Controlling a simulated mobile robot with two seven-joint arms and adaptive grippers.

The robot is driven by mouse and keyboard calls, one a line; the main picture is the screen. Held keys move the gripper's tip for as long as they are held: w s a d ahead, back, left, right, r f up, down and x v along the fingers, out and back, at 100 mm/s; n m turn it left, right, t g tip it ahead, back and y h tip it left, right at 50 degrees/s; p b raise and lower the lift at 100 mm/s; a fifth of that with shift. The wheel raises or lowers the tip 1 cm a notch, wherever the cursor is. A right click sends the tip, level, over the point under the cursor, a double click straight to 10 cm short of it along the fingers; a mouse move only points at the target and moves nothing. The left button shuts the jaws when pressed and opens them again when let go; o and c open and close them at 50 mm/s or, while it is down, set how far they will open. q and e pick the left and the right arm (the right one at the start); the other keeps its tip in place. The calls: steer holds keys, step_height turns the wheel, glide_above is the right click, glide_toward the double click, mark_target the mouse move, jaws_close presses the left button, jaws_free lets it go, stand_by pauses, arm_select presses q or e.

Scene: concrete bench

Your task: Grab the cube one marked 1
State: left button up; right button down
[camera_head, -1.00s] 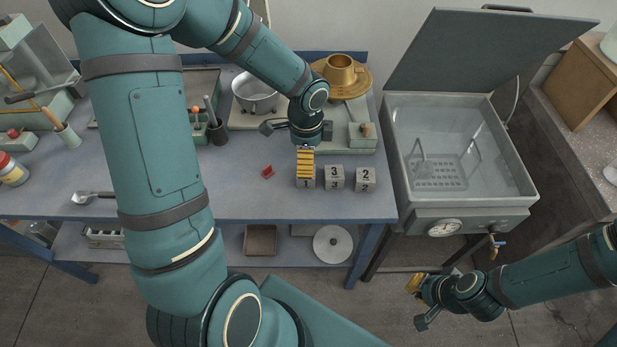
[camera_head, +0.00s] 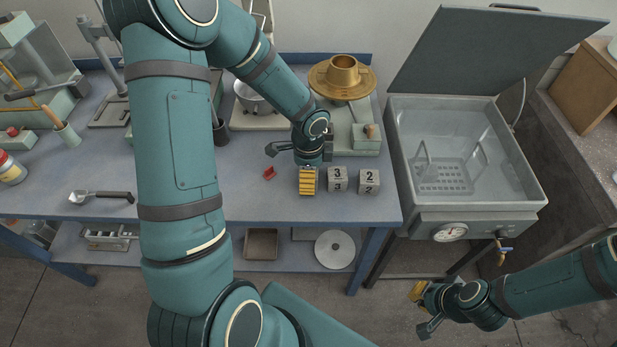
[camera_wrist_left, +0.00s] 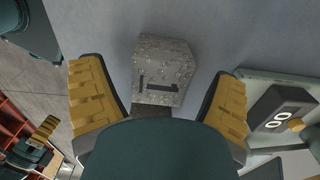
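The cube marked 1 (camera_wrist_left: 163,70) is a speckled grey block with a dark numeral, seen in the left wrist view between my left gripper's fingers. My left gripper (camera_wrist_left: 160,78) is open, with a yellow-padded finger on each side and a visible gap to the cube. In the head view the left gripper (camera_head: 308,181) points down at the cube's place and hides the cube. My right gripper (camera_head: 420,308) is open and empty, low in front of the bench at the right.
The cube marked 3 (camera_head: 338,179) and the cube marked 2 (camera_head: 367,181) stand just right of the left gripper. A small red object (camera_head: 269,173) lies to its left. Behind are a pot (camera_head: 252,97) and a brass piece (camera_head: 342,75). An open-lidded basin (camera_head: 455,150) stands right.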

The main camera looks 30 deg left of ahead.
arm_select(q)
steer(key=c, duration=1.3)
steer(key=shift+r, duration=0.1)
